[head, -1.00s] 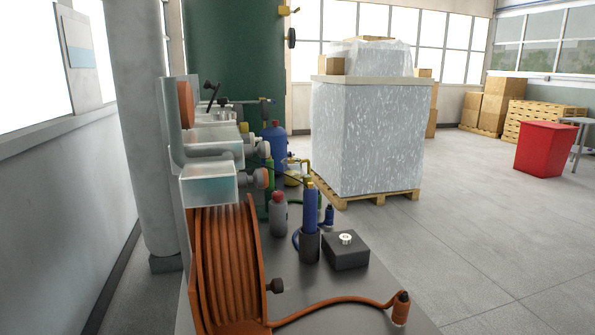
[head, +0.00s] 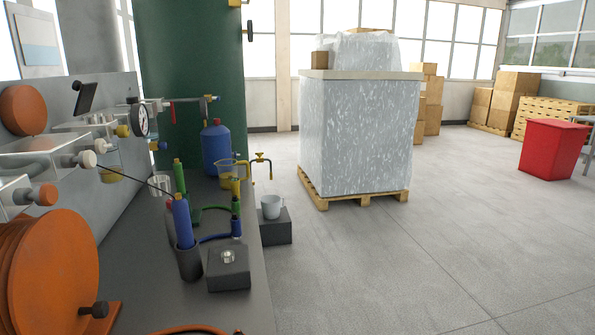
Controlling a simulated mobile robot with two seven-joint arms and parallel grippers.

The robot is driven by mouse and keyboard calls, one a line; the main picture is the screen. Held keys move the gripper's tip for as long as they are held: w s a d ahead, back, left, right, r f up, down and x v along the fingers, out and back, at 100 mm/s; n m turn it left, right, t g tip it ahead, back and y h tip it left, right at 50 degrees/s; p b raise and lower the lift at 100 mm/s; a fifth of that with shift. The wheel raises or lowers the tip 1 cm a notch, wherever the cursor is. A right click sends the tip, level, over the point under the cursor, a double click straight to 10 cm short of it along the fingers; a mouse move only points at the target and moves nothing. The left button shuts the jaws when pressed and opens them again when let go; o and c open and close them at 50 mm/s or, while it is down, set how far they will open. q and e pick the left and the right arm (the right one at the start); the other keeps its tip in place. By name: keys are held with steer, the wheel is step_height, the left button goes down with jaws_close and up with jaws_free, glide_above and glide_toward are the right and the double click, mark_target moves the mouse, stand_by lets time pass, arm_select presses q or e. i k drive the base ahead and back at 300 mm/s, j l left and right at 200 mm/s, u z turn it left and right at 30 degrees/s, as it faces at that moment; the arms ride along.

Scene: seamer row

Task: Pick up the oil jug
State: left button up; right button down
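No gripper of mine shows in the head view. A clear jug with yellow liquid (head: 229,172) stands toward the far end of the grey bench (head: 150,265); it looks most like the oil jug, though I see no label. Colored tubes and hoses in front partly cover the bench around the clear jug.
On the bench are an orange hose reel (head: 52,275), a blue tube in a dark holder (head: 183,222) and a dark box (head: 228,268). A wrapped pallet (head: 358,135) stands beyond.

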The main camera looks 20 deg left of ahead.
mark_target(227, 169)
steer(key=i+l+u, duration=0.1)
steer(key=i+l, duration=0.2)
steer(key=i, duration=0.2)
steer(key=i+l, duration=0.35)
steer(key=i, duration=0.2)
steer(key=i+l+u, duration=0.15)
steer(key=i+l, duration=0.2)
steer(key=i, duration=0.15)
steer(key=i+j+u, duration=0.15)
steer(key=i+u, duration=0.65)
steer(key=i, duration=0.15)
steer(key=i+l+u, duration=0.2)
steer(key=i+u, duration=0.2)
steer(key=i, duration=0.1)
